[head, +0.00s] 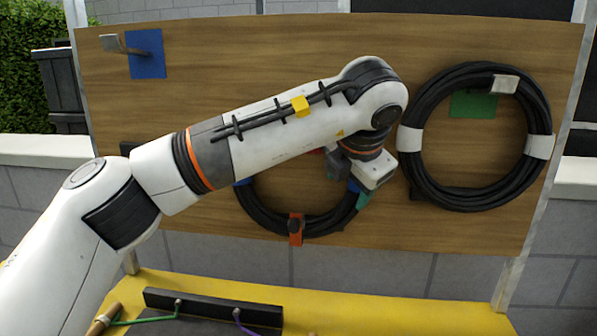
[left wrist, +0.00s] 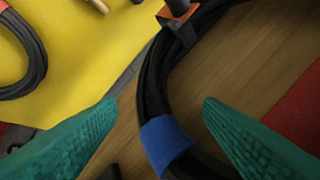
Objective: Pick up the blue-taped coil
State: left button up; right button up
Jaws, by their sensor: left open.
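The blue-taped coil (head: 262,222) is a black cable ring hanging on the wooden board, its upper part hidden behind my left arm. Blue tape (head: 354,185) shows on its right side, beside my left gripper (head: 363,198). In the left wrist view, my left gripper (left wrist: 158,108) is open, with its green fingers on either side of the coil (left wrist: 153,85). The blue tape band (left wrist: 163,143) lies between the fingers, toward the bottom of that view. Contact cannot be told. My right gripper is not in view.
A white-taped black coil (head: 421,95) hangs at the right by a green patch (head: 474,104). An empty hook stands on a blue patch (head: 147,54) at upper left. An orange clip (head: 296,229) is at the middle coil's bottom. A yellow deck (head: 390,303) lies below.

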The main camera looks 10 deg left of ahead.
aim_at(344, 202)
pick_arm(q)
jog(key=shift+w+f, duration=0.45)
jog(key=shift+f, duration=0.15)
jog(key=x, duration=0.1)
jog(key=p+x, duration=0.1)
jog(key=x, duration=0.2)
jog(key=shift+s+f, duration=0.3)
jog(key=shift+f, duration=0.05)
jog(key=shift+w+f, duration=0.2)
grip_shut()
jog(key=shift+r, duration=0.2)
